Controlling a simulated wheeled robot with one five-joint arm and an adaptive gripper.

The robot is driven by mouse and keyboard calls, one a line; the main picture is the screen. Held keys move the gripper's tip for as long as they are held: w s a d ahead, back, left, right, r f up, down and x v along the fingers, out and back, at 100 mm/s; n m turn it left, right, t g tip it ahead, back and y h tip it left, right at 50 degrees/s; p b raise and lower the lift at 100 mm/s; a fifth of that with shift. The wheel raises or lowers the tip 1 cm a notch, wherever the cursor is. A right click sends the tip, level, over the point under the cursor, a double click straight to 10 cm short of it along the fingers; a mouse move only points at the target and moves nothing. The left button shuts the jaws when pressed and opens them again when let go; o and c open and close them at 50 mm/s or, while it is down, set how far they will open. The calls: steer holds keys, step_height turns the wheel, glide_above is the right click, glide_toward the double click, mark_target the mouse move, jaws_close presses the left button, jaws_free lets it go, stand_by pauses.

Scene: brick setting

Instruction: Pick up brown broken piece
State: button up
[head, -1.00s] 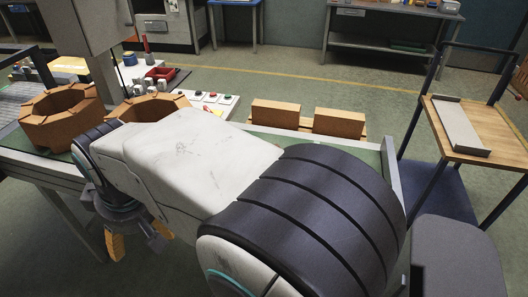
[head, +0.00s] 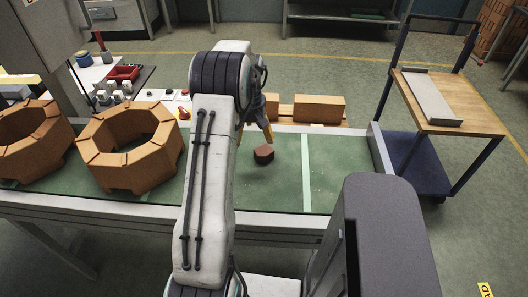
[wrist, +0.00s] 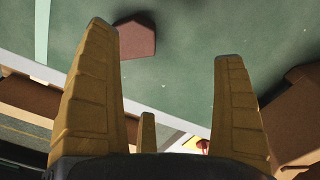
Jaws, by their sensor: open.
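The brown broken piece (head: 264,154) lies on the green surface of the bench (head: 285,185), left of a pale stripe. It also shows in the wrist view (wrist: 135,36), beyond the tip of the left finger, which may overlap its edge in the picture. My gripper (head: 256,132) is above the bench, a little behind and above the piece in the head view, partly hidden by my arm. In the wrist view its yellow fingers (wrist: 172,45) are spread apart with nothing between them.
Octagonal brick rings (head: 130,182) stand on the left of the bench. Brick blocks (head: 318,109) sit along its far edge. A control panel with buttons and a red tray (head: 123,73) are at the back left. A wooden-topped cart (head: 470,112) stands to the right.

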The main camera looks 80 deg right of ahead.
mark_target(264, 150)
steer(key=s, duration=0.1)
steer(key=s+f, duration=0.2)
steer(key=shift+s+d+f, duration=0.15)
steer(key=shift+s+d, duration=0.2)
steer(key=shift+d, duration=0.05)
steer(key=shift+w+d+f+p, duration=0.1)
steer(key=shift+f+p, duration=0.45)
steer(key=shift+f, duration=1.1)
steer(key=shift+d+f+p, duration=0.1)
steer(key=shift+f+p, duration=0.45)
steer(key=shift+f, duration=1.1)
steer(key=c, duration=1.4)
steer(key=shift+r, duration=0.1)
